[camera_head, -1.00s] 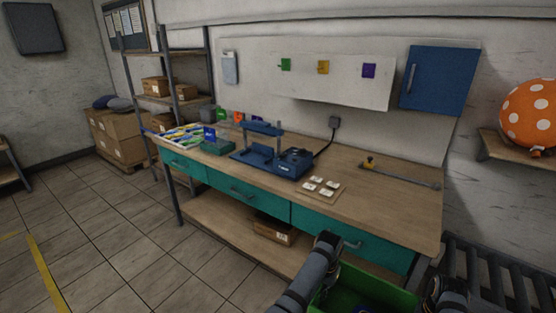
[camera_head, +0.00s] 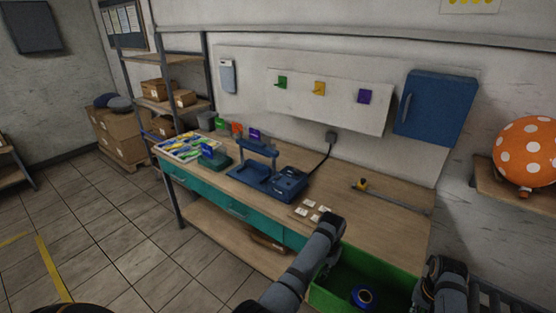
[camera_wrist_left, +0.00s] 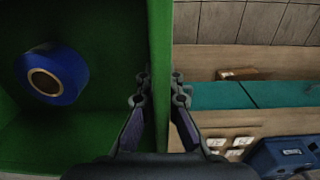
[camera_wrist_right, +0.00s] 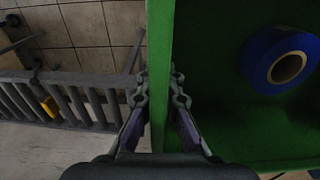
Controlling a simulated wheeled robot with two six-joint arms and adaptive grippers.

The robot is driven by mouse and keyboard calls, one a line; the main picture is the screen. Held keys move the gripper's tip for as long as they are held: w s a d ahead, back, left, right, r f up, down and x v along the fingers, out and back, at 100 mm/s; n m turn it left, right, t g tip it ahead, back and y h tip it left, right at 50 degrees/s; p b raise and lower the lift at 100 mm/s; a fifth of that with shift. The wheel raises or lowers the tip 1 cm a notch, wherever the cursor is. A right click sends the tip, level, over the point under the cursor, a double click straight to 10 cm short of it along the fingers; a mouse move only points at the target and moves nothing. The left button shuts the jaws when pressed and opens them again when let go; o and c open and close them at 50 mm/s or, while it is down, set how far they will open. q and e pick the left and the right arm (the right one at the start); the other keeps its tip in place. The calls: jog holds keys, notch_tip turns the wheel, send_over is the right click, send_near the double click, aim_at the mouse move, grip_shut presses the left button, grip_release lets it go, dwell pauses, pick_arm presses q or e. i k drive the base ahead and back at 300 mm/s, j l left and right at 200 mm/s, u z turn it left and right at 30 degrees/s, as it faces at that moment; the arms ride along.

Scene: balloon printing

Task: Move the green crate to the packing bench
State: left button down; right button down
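The open green crate (camera_head: 395,272) is in front of the workbench's right part in the head view, with a blue tape roll (camera_head: 362,297) inside. My left gripper (camera_wrist_left: 160,95) is shut on the crate's wall, one finger on each side, in the left wrist view. My right gripper (camera_wrist_right: 160,90) is shut on the opposite wall in the right wrist view. The tape roll also shows in both wrist views, (camera_wrist_left: 52,74) and (camera_wrist_right: 280,60). The crate's underside is hidden. Which surface is the packing bench, I cannot tell for sure.
The wooden workbench (camera_head: 375,215) has teal drawers and carries a blue press (camera_head: 268,180), a tray of colourful balloons (camera_head: 190,147) and small white cards. A roller conveyor (camera_wrist_right: 70,98) lies beside the crate on the right. Tiled floor (camera_head: 120,235) is clear at left.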

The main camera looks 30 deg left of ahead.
aim_at(381, 235)
jog(key=i, duration=1.15)
